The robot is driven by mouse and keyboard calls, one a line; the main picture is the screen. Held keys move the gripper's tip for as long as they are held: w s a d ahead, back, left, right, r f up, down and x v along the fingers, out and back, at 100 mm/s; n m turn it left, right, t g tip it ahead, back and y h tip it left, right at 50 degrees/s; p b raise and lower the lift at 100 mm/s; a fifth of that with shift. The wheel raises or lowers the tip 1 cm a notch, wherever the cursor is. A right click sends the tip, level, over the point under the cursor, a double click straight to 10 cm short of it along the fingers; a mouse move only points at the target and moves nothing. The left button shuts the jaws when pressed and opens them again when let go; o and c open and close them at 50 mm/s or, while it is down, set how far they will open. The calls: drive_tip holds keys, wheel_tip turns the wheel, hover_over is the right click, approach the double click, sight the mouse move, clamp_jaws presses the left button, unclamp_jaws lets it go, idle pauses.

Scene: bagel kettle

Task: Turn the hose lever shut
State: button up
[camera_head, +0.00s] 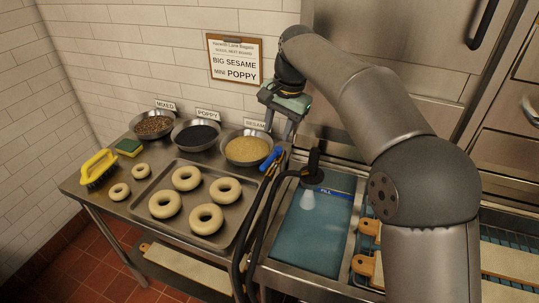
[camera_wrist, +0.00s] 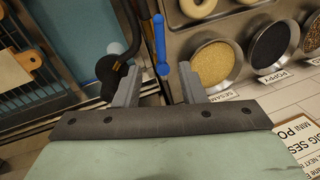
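The blue hose lever (camera_head: 271,159) sits by the black hose at the right edge of the steel table, beside the sesame bowl.
Bowls of sesame (camera_head: 247,149), poppy (camera_head: 197,136) and mixed seeds (camera_head: 153,124) stand along the wall. Wooden-handled boards (camera_head: 367,264) lie right of the basin.

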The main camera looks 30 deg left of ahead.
sight(270, 159)
drive_tip(key=f, duration=0.3)
drive_tip(key=a+f, duration=0.1)
drive_tip(key=f, duration=0.2)
drive_tip(key=a+f, duration=0.1)
drive_tip(key=f, duration=0.3)
drive_tip(key=shift+p, duration=0.35)
drive_tip(key=shift+r, duration=0.1)
clamp_jaws()
